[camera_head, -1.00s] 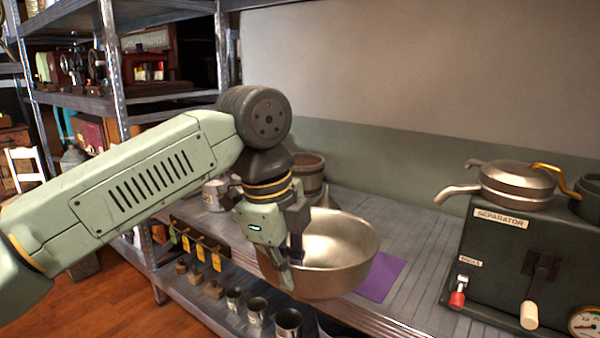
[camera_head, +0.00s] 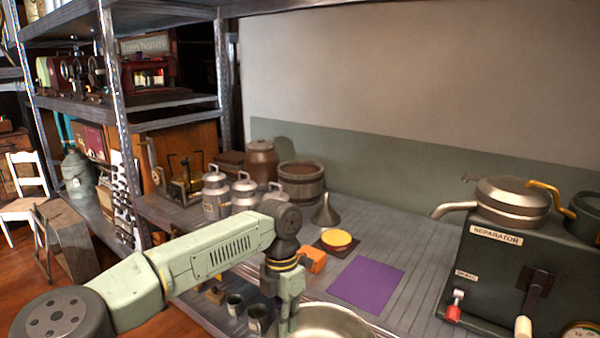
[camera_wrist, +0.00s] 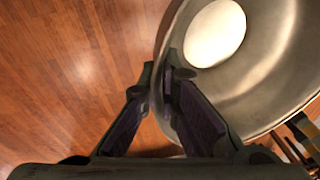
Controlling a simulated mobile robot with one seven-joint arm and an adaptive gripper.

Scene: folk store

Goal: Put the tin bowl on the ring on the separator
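The tin bowl (camera_head: 340,318) is at the bottom edge of the head view, partly cut off, in front of the shelf's front edge. My gripper (camera_head: 289,322) is at its left rim. In the wrist view the bowl (camera_wrist: 270,90) fills the right side over the wooden floor, and its rim runs between the fingers of my gripper (camera_wrist: 158,80), which are shut on it. The separator (camera_head: 490,265) is a dark green box at the right, with a metal lidded vessel (camera_head: 512,205) and spout on top. A dark round rim (camera_head: 588,208) shows at its right edge; I cannot tell whether it is the ring.
A purple mat (camera_head: 368,286) lies bare on the grey shelf (camera_head: 425,260). An orange block (camera_head: 314,260), a yellow disc (camera_head: 337,239), a funnel (camera_head: 326,212), metal cans (camera_head: 245,193) and a wooden tub (camera_head: 300,182) stand behind my arm. A metal rack post (camera_head: 118,120) rises at left.

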